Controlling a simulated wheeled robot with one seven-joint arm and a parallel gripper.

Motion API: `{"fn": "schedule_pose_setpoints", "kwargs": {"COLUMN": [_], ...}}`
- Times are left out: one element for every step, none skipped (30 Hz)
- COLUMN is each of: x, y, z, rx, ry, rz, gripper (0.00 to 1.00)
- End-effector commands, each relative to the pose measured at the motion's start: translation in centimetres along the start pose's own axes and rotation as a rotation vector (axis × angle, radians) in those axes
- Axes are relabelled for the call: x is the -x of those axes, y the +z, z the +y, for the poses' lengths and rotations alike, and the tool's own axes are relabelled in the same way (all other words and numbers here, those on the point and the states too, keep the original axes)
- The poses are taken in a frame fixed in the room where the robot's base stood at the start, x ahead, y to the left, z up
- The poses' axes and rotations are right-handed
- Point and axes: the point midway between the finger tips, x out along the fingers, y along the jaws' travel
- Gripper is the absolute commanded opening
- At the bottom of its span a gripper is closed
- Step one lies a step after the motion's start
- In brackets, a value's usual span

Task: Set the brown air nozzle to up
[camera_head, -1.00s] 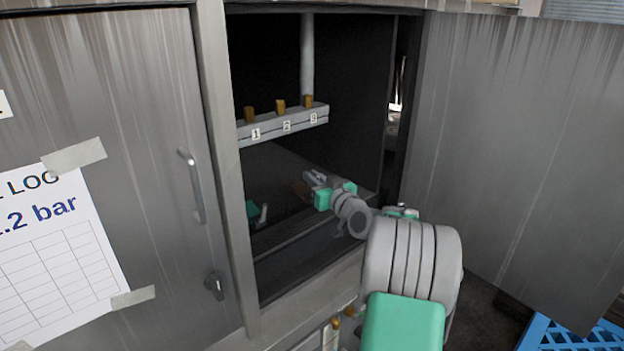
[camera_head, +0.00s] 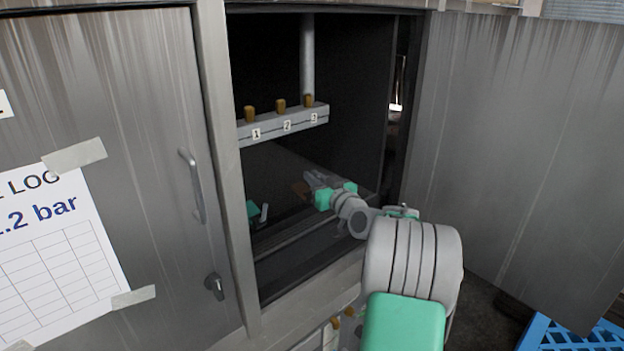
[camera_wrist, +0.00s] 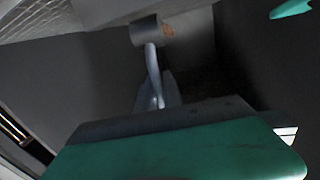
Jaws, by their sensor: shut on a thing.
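The brown air nozzle (camera_head: 299,188) shows as a small brown piece low inside the open cabinet, just left of my gripper (camera_head: 308,179). My gripper reaches in from the right and is shut on the nozzle's grey part. In the wrist view a pale grey curved lever (camera_wrist: 152,72) rises to a grey cylinder with a brown patch (camera_wrist: 168,31). The fingertips are small and dim, so the exact grip and the nozzle's direction are hard to tell.
A green piece (camera_head: 252,209) with a grey lever sits further left inside the cabinet. A rail (camera_head: 270,136) with brown stubs, labelled 1, 2 and 3, is above. The door (camera_head: 510,150) stands open at right; the left door (camera_head: 110,130) is closed.

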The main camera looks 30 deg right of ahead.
Motion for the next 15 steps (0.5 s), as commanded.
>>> {"fn": "schedule_pose_setpoints", "kwargs": {"x": [0.07,0.07,0.07,0.07,0.07,0.07,0.07,0.06,0.04,0.03,0.01,-0.02,-0.04,-0.05,-0.06], "y": [-0.14,-0.14,-0.14,-0.15,-0.15,-0.14,-0.14,-0.14,-0.13,-0.13,-0.12,-0.1,-0.1,-0.08,-0.07], "z": [0.34,0.34,0.34,0.34,0.34,0.34,0.33,0.31,0.26,0.21,0.15,0.08,0.03,-0.02,-0.06], "rx": [0.002,0.002,0.002,0.002,0.002,0.002,0.002,0.002,0.002,0.002,0.002,0.001,0.001,0.001,0.001], "ry": [0.007,0.007,0.007,0.007,0.007,0.007,0.007,0.007,0.006,0.005,0.004,0.003,0.002,0.001,0.0], "rz": [0.002,0.002,0.002,0.002,0.002,0.002,0.002,0.002,0.002,0.002,0.002,0.002,0.002,0.001,0.001], "gripper": [0.0,0.0,0.0,0.0,0.0,0.13,0.15,0.17,0.21,0.23,0.26,0.29,0.31,0.33,0.33]}}
